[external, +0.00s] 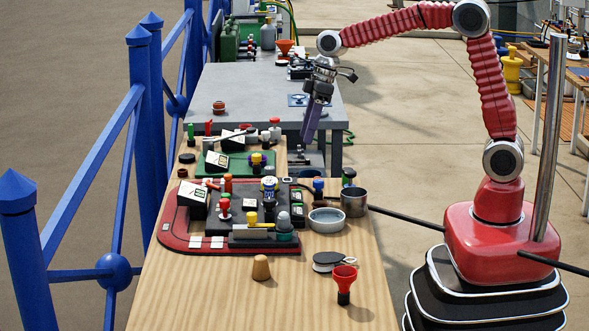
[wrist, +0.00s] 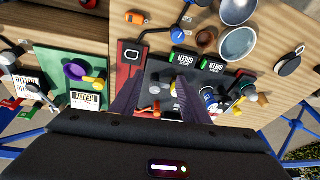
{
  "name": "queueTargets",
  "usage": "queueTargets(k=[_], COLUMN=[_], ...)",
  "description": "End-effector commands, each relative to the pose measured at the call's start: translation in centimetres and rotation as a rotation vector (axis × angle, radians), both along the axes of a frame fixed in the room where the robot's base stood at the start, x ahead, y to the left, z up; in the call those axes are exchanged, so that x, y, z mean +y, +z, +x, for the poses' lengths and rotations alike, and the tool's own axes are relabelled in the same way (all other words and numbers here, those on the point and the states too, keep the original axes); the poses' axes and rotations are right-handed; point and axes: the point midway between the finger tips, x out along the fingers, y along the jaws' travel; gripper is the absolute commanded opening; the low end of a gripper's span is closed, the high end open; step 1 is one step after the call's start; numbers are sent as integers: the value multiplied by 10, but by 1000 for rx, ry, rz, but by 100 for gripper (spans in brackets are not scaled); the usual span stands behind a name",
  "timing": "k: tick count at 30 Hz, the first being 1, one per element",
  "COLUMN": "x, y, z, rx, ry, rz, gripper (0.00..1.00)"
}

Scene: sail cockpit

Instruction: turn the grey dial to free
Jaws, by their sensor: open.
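My gripper (external: 311,128) is open and empty, pointing down above the far end of the wooden table. In the wrist view its two purple-grey fingers (wrist: 157,84) stand apart over a dark panel. A grey rounded knob (external: 284,222) on a teal base sits at the near right corner of the dark panel (external: 240,217) on the red-edged board. It may be the grey dial; no word "free" is readable. A grey round part (wrist: 249,89) shows right of the fingers, beside a yellow lever (wrist: 234,101). My gripper is apart from it.
A yellow-handled part (external: 256,225), a red knob (external: 224,207) and a printed can (external: 269,188) crowd the panel.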

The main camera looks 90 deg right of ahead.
Motion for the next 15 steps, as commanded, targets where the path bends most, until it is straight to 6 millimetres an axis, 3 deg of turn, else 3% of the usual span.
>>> queueTargets(k=[7,11,15], x=[-8,-7,-5], y=[20,38,38], z=[41,51,51], rx=[-79,-124,-133], ry=[161,248,322], rz=[-25,-49,-66], gripper=[42,42,42])
